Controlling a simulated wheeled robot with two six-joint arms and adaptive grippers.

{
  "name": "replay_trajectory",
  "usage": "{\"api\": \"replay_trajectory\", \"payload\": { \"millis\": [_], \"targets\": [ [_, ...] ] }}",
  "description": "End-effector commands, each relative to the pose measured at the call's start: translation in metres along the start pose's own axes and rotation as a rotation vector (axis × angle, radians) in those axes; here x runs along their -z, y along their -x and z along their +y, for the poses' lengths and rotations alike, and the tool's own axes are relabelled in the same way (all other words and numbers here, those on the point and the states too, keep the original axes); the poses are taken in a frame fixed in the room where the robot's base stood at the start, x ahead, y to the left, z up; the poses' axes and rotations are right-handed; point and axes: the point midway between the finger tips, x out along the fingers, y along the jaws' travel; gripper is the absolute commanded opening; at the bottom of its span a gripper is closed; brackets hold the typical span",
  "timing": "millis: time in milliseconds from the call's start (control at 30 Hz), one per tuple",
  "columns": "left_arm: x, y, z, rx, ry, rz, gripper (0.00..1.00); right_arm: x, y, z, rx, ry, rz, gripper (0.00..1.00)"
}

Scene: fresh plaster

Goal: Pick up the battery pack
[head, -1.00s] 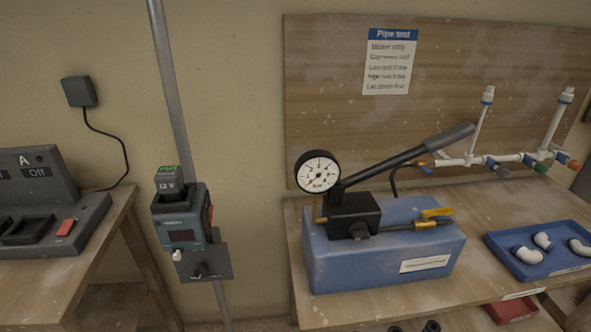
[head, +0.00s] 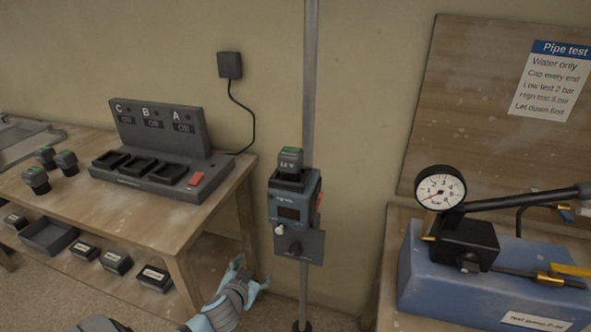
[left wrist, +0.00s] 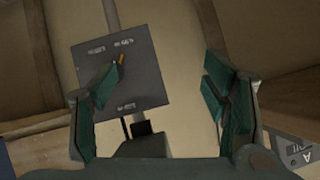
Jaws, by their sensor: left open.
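A dark battery pack (head: 290,161) with a green top stands upright in the top of a grey-blue device (head: 293,206) on the pole. Several similar green-topped packs (head: 66,163) stand on the left bench. My left gripper (head: 252,273) is open and empty, below and to the left of the pole device. In the left wrist view my left gripper (left wrist: 160,100) shows its jaws spread wide, with a grey plate (left wrist: 122,75) and the pole beyond them. No pack can be made out in the wrist view. My right gripper is not in view.
A charger (head: 160,172) with empty bays marked A, B and C stands on the left bench (head: 150,218). Dark boxes lie on its lower shelf. A blue pump unit (head: 430,285) with gauge and lever stands at the right. Open floor lies between the benches.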

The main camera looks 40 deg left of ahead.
Motion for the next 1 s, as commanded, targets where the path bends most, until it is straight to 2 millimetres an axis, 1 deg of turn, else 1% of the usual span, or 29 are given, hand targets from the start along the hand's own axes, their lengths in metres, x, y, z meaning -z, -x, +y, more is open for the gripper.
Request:
{"api": "replay_trajectory", "payload": {
  "millis": [33, 67, 100, 167, 200, 233, 300, 367, 600, 700, 867, 933, 1000],
  "targets": [
    [0.069, 0.023, -0.006, 0.005, 0.039, 0.135, 0.68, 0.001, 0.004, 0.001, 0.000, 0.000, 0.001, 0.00],
    [0.104, 0.039, -0.008, 0.005, 0.070, 0.207, 0.68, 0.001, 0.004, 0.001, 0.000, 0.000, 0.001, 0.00],
    [0.142, 0.061, -0.009, -0.001, 0.109, 0.293, 0.68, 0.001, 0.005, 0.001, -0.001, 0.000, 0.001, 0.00],
    [0.187, 0.094, -0.010, -0.018, 0.164, 0.403, 0.68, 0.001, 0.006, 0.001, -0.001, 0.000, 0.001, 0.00],
    [0.210, 0.115, -0.010, -0.032, 0.196, 0.462, 0.68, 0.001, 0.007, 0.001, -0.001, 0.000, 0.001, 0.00],
    [0.222, 0.127, -0.010, -0.042, 0.217, 0.496, 0.68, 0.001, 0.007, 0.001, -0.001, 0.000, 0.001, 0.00],
    [0.241, 0.143, -0.010, -0.058, 0.249, 0.547, 0.68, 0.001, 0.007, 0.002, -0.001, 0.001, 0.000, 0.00],
    [0.250, 0.143, -0.010, -0.064, 0.262, 0.563, 0.68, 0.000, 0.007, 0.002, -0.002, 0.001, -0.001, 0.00],
    [0.282, 0.091, -0.011, -0.063, 0.266, 0.562, 0.68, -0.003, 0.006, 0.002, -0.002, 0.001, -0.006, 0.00],
    [0.290, 0.078, -0.011, -0.063, 0.263, 0.560, 0.68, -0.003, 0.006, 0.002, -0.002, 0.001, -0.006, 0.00],
    [0.303, 0.061, -0.012, -0.065, 0.264, 0.561, 0.68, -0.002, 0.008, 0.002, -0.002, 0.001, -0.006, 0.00],
    [0.313, 0.050, -0.013, -0.065, 0.264, 0.561, 0.68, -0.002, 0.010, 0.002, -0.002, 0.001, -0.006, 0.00],
    [0.319, 0.039, -0.013, -0.065, 0.264, 0.559, 0.68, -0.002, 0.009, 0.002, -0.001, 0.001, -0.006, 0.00]
  ]
}}
